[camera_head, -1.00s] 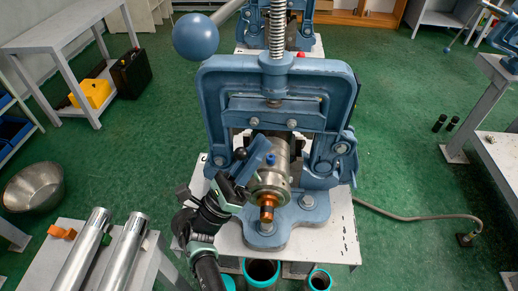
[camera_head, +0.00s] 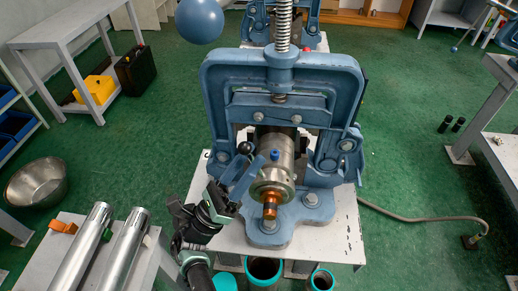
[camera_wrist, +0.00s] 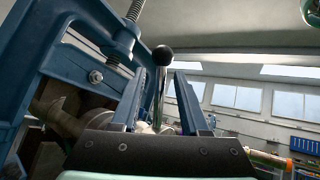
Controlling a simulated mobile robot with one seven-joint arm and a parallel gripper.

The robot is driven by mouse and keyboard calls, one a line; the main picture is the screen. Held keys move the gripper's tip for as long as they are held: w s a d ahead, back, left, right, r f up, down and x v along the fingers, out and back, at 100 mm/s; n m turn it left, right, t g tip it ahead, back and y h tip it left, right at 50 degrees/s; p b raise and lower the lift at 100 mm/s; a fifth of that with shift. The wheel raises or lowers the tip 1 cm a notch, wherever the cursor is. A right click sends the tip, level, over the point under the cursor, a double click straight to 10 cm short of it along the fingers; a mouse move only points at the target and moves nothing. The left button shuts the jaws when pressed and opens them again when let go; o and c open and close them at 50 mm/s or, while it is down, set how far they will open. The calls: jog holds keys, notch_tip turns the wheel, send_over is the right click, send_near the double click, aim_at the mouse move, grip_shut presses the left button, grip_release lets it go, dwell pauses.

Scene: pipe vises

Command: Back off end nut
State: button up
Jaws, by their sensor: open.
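The end nut (camera_head: 270,205) is a copper-coloured fitting on the front end of a steel cylinder (camera_head: 274,172) clamped in the blue vise (camera_head: 222,105). A small blue knob (camera_head: 275,155) sits on top of the cylinder. My gripper (camera_head: 251,163) is at the left of the cylinder, with its blue fingers apart. In the wrist view my gripper (camera_wrist: 160,75) shows a black-knobbed lever (camera_wrist: 163,55) in the gap between its fingers; whether the lever touches them I cannot tell. The nut does not show in the wrist view.
A blue ball handle (camera_head: 199,18) hangs at upper left. Two steel pipes (camera_head: 122,250) lie on a bench at lower left. Teal-rimmed pipes (camera_head: 264,268) stand below the vise table (camera_head: 342,230). A hose (camera_head: 410,218) runs right across the green floor.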

jog(key=b+v, duration=0.3)
jog(key=v, duration=0.6)
jog(key=shift+r, duration=0.1)
